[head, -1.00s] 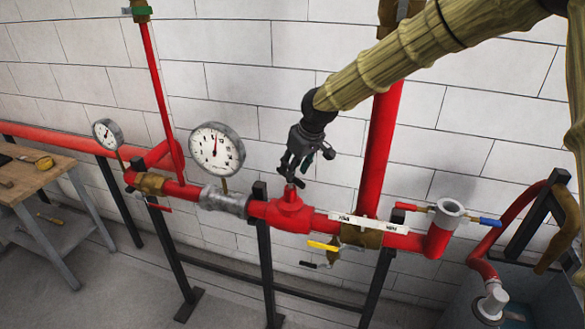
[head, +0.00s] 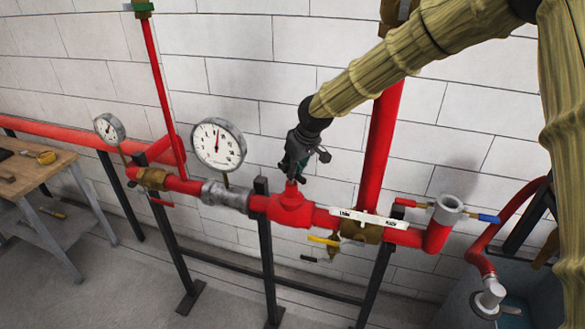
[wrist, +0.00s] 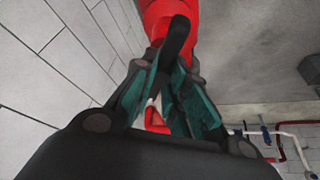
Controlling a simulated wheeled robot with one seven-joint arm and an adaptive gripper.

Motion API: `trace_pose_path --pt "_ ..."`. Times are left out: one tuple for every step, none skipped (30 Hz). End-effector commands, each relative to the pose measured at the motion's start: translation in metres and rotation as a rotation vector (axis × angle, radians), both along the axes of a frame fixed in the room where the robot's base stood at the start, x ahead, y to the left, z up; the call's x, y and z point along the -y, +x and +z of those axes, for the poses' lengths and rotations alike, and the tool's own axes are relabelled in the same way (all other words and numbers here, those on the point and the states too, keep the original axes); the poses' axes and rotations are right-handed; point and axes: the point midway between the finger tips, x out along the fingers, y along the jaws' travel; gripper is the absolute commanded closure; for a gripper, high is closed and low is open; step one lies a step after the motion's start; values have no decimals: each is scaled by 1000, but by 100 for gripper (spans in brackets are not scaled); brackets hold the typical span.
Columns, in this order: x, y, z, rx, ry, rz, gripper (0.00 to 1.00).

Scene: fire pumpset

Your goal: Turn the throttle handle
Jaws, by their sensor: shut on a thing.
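The throttle handle shows in the wrist view as a dark bar (wrist: 178,38) between my fingertips, in front of the red valve body. In the head view, the red valve body (head: 290,208) sits on the horizontal red pipe, and my gripper (head: 293,176) is right above it, at its top stem. My gripper also shows in the wrist view (wrist: 176,75), with its green-padded fingers closed around the dark bar. In the head view the fingers mostly hide the handle, so its turn angle cannot be told.
Two gauges, a large one (head: 218,145) and a small one (head: 110,128), stand left of the valve. A yellow lever (head: 323,241) and a white label plate (head: 368,219) are to its right. A vertical red pipe (head: 380,140) rises close by. A wooden table (head: 45,168) stands far left.

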Motion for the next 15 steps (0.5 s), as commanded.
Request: trace_pose_path --pt "1 0 0 0 0 0 100" --pt "0 0 0 -1 -1 1 100" --pt "1 0 1 -1 -1 5 100" --pt "1 0 1 -1 0 11 100" --pt "1 0 1 -2 1 19 100" --pt "1 0 2 -2 1 34 100" --pt "1 0 2 -3 2 47 100" --pt "1 0 2 -4 1 62 100" --pt "2 0 1 -5 1 86 100" --pt "1 0 2 -5 1 105 100" --pt "1 0 2 -4 2 123 100" --pt "1 1 2 -4 2 147 100" --pt "2 1 1 -4 2 163 100" --pt "2 1 1 -4 1 179 100" --pt "2 1 1 -3 1 199 100"
